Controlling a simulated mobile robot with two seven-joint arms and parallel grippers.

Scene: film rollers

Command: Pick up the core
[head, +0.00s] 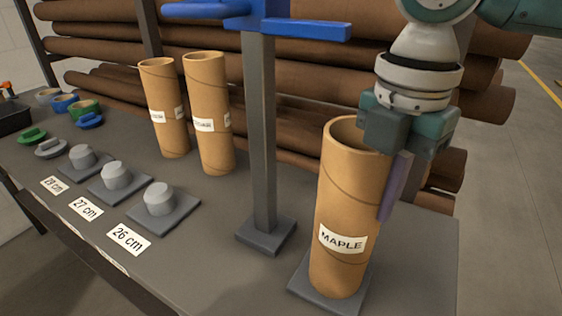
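A brown cardboard core labelled MAPLE (335,200) stands upright on a grey square base (298,287) at the right front of the table. My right gripper (394,186) comes down from above at the core's upper right. Its body overlaps the right part of the core's top rim in the picture. One purple-grey finger points down along the core's right side. The other finger is hidden, so I cannot tell whether the gripper grips the wall. Two more labelled cores, one on the left (163,100) and one beside it (207,110), stand further back. My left gripper is not in view.
A grey post (262,130) with blue arms (300,27) stands left of the MAPLE core. Grey pegs on plates (160,200), marked 26, 27 and 28 cm, line the front left. Coloured rings (85,110) lie far left. Long brown rolls (110,48) fill a rack behind.

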